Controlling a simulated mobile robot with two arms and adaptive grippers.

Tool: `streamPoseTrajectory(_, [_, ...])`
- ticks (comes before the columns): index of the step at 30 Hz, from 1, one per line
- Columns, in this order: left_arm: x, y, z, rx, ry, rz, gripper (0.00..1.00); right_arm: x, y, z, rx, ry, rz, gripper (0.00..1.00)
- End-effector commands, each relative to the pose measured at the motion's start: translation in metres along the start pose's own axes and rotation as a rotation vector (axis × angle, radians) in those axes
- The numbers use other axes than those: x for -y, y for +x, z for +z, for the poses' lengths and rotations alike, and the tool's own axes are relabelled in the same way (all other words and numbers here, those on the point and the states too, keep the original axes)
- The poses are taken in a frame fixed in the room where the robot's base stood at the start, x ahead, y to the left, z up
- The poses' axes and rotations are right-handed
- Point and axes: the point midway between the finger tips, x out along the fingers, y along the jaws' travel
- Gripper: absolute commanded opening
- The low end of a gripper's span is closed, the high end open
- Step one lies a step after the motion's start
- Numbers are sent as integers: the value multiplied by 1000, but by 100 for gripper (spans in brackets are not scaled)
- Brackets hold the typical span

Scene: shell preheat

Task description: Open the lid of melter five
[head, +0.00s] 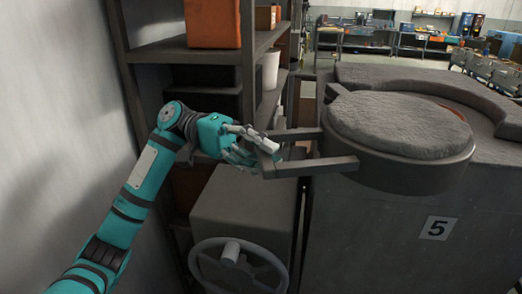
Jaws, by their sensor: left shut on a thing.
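A thin orange-brown area shows along the lid's far right edge. A square bar handle (310,167) reaches out from the lid to the left. My left gripper (265,152) is shut on the handle's left end bar. My right gripper is not in view.
A box with a handwheel (238,262) stands below my left gripper. A shelf rack with an orange bin (213,22) and a white cup (270,69) stands behind the arm. A pale wall is close on the left. Workbenches stand far back.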

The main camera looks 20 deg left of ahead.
Motion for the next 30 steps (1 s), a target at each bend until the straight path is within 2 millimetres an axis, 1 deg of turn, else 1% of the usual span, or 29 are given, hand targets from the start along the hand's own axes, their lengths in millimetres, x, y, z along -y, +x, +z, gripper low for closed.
streamPoseTrajectory(11, [-2,0,-1,0,0,5,0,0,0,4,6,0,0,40])
streamPoseTrajectory(12, [-2,0,-1,0,0,5,22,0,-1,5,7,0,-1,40])
streamPoseTrajectory(16, [-1,0,-1,0,0,4,39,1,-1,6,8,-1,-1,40])
streamPoseTrajectory(17, [-1,0,-1,1,0,4,40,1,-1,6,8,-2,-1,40])
streamPoseTrajectory(26, [-1,-3,-1,1,0,2,40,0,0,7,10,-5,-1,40])
streamPoseTrajectory(29, [0,-13,-2,-2,-1,2,40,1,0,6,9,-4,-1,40])
streamPoseTrajectory(30, [-1,-20,-2,-2,-1,1,40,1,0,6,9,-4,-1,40])
